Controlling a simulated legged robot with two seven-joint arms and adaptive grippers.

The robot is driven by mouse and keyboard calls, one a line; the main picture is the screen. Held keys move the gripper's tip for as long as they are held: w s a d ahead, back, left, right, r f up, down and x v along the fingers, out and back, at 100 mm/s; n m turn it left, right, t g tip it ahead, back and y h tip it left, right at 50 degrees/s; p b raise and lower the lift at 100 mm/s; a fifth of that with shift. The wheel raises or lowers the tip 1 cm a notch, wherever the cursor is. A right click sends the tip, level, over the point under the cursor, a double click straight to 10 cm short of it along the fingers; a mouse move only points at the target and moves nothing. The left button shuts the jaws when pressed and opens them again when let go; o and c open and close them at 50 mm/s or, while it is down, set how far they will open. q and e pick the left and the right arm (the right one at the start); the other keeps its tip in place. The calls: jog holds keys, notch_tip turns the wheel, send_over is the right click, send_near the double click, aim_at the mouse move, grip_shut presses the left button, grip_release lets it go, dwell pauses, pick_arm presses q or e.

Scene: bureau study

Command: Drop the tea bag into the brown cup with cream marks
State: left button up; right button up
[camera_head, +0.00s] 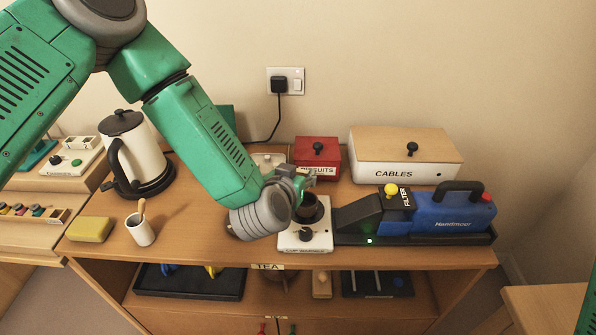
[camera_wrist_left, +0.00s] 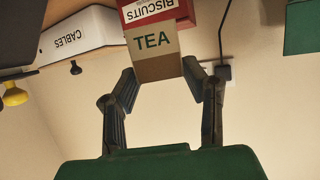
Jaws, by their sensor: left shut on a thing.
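My left gripper (camera_head: 307,181) hangs over the back of the cup warmer. In the left wrist view the fingers (camera_wrist_left: 160,80) are closed on the tea bag (camera_wrist_left: 154,66), a pale and tan packet marked TEA in green. In the head view the gripper largely hides the bag. A dark cup (camera_head: 310,211) stands on the white cup warmer (camera_head: 292,240), just below and in front of the fingers. Its rim is partly covered by the gripper, and I cannot make out cream marks. The bag appears above the cup, not inside it. My right gripper is out of view.
A blue handheld vacuum (camera_head: 455,215) lies right of the warmer. The red biscuits box (camera_head: 318,152) and white cables box (camera_head: 395,173) stand behind. A kettle (camera_head: 142,150), white pot (camera_head: 140,231) and yellow sponge (camera_head: 90,229) are left. Clear tabletop lies between pot and arm.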

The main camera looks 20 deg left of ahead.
pick_arm(q)
jog(key=shift+f, duration=0.35)
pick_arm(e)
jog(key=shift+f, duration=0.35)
pick_arm(q)
jog(key=shift+a, duration=0.1)
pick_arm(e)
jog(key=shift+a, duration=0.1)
pick_arm(q)
jog(key=o, duration=0.8)
jog(key=shift+s+r, duration=0.1)
jog(key=shift+s, duration=0.15)
jog(key=v, duration=1.1)
jog(key=shift+s, duration=0.2)
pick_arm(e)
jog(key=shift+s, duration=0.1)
